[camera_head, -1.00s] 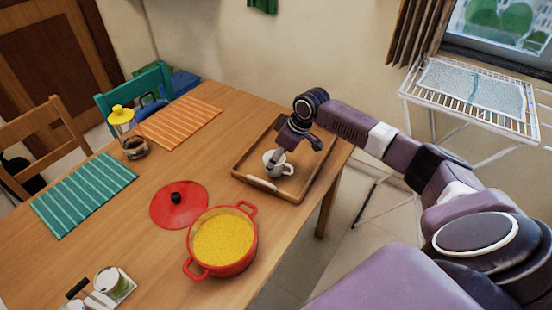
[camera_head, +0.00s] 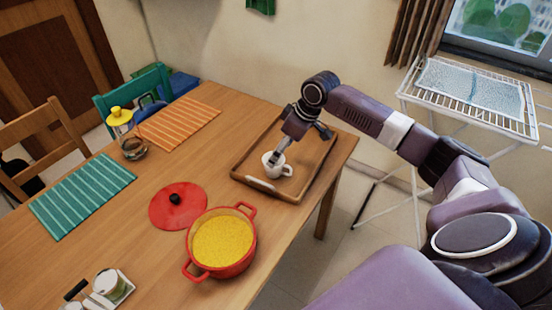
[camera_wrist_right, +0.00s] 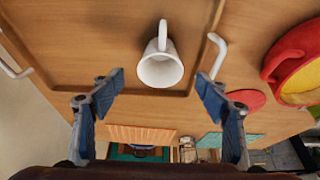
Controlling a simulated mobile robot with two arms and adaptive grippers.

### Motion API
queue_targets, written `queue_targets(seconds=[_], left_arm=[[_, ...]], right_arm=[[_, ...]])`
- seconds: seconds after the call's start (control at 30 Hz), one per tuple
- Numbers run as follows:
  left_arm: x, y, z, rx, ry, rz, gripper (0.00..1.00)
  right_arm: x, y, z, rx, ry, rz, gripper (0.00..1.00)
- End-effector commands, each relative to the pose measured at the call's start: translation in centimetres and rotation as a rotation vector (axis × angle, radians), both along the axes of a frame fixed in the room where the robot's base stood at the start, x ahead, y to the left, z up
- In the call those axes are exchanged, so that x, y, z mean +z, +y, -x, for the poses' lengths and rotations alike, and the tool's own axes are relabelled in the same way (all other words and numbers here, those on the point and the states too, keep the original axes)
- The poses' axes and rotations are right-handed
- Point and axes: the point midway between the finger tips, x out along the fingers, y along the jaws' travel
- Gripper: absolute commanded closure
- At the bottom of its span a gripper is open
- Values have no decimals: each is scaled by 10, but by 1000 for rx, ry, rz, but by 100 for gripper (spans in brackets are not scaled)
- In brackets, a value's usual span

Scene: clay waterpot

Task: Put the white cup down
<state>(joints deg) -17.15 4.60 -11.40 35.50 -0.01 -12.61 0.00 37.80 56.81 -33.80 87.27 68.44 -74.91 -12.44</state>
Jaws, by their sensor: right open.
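The white cup (camera_head: 270,166) stands upright on the wooden tray (camera_head: 318,172), near the tray's front side. In the right wrist view the cup (camera_wrist_right: 160,70) shows its open mouth, with its handle pointing to the top of the picture. My right gripper (camera_head: 302,146) is open above the tray, and one finger overlaps the cup in the head view. In the wrist view the open fingers (camera_wrist_right: 160,82) are spread on both sides of the cup with gaps, and the cup is free of them. My left gripper is not in view.
A red pot (camera_head: 222,243) with yellow contents and its red lid (camera_head: 178,206) stand left of the tray. A glass jar with a yellow top (camera_head: 122,128) and two placemats lie farther left. A white drying rack (camera_head: 470,95) stands beyond the table at right.

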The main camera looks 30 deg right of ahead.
Motion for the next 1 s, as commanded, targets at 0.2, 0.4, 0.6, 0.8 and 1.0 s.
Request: queue_targets(seconds=[0.2, 0.4, 0.6, 0.8, 1.0], left_arm=[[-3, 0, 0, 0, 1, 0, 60], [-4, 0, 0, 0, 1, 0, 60], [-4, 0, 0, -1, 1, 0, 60], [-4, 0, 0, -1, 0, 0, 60], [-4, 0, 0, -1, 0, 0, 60]], right_arm=[[41, -8, 15, 1, -1, 1, 31], [59, -11, 22, 0, 1, 0, 31], [63, -12, 23, 0, 0, -1, 31], [62, -11, 23, 0, 0, -1, 31], [62, -11, 23, 0, 0, -1, 31]])
